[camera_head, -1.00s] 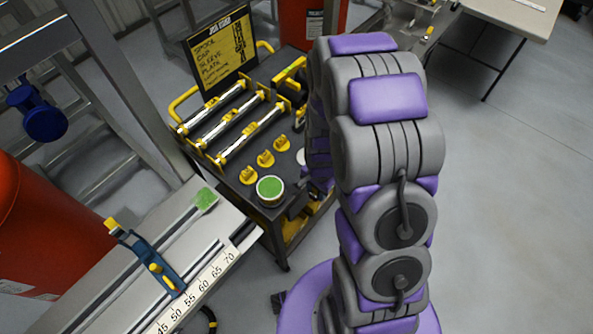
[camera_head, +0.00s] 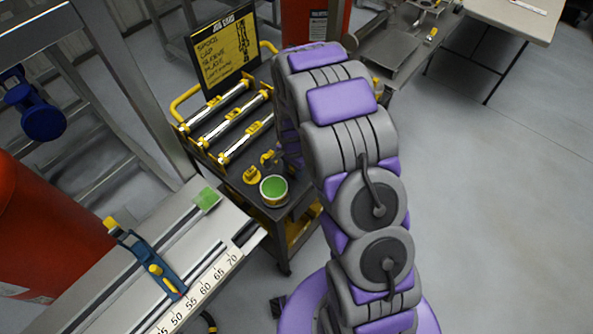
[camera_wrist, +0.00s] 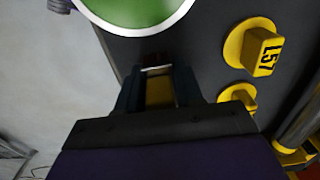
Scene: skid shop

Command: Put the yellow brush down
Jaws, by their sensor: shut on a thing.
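My gripper (camera_wrist: 157,80) is shut on the yellow brush (camera_wrist: 160,93). In the wrist view only a short dull yellow part shows between the dark jaws, with a dark red bit at their tips. The jaws are over the dark cart top (camera_wrist: 120,48), beside the round tub with a green top (camera_wrist: 135,8). I cannot tell whether the brush touches the cart. In the head view my arm hides most of the gripper, and the brush is not clearly visible. The tub (camera_head: 273,189) stands at the cart's near corner.
Yellow caps (camera_head: 251,175) stand on the cart near the tub; one marked L57 (camera_wrist: 266,52) is right of my jaws. Several silver rollers (camera_head: 215,104) and an upright sign (camera_head: 225,50) are behind. A rail with a scale (camera_head: 205,285) is at front left. Open floor lies right.

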